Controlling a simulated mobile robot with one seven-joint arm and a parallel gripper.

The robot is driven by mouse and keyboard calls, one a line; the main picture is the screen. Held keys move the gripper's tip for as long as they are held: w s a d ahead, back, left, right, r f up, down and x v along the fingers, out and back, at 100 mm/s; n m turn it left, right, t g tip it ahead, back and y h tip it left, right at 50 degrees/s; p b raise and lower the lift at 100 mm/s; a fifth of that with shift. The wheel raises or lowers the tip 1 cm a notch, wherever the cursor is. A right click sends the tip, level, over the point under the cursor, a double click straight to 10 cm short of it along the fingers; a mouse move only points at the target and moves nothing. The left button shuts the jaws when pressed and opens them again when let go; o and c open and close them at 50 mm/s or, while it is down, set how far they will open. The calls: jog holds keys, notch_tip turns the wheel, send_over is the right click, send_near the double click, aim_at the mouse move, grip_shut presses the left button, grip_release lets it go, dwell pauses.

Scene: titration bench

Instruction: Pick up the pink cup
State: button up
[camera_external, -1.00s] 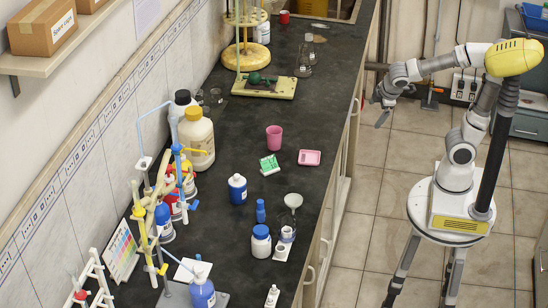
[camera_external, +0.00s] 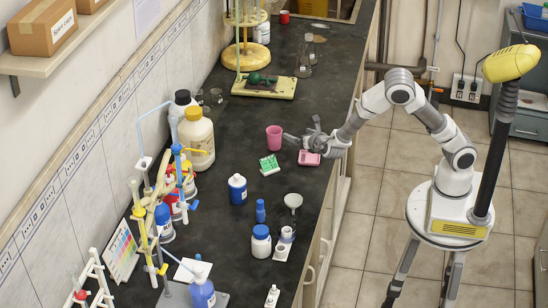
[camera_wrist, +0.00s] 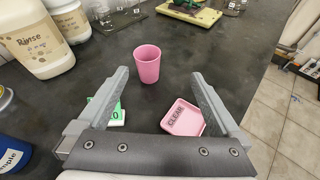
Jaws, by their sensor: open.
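The pink cup (camera_external: 274,138) stands upright on the dark benchtop, and it also shows in the wrist view (camera_wrist: 147,64) ahead of my gripper. My gripper (camera_external: 290,139) is over the bench, just right of the cup in the external view. In the wrist view its two fingers (camera_wrist: 160,75) are spread wide, with the cup beyond and between their tips. The gripper is open and holds nothing. Whether a fingertip touches the cup cannot be told, but a gap seems to show.
A pink tray marked CLEAR (camera_wrist: 182,119) and a green-white item (camera_external: 269,165) lie under my gripper. A large Rinse jug (camera_wrist: 30,40) stands left of the cup. A blue bottle (camera_external: 237,189) stands nearer. The bench behind the cup is clear up to a yellow-green stand base (camera_external: 264,86).

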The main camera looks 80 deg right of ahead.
jog(key=w+f+n, duration=0.1)
jog(key=f+n, duration=0.1)
send_near(271, 130)
jog(key=shift+t, duration=0.3)
jog(key=x, duration=0.4)
jog(key=shift+d+f, duration=0.35)
jog(key=shift+d, duration=0.05)
jog(key=shift+x, duration=2.9)
jog(key=shift+w+a+f, duration=0.1)
jog(key=shift+a, duration=0.1)
jog(key=c, duration=1.3)
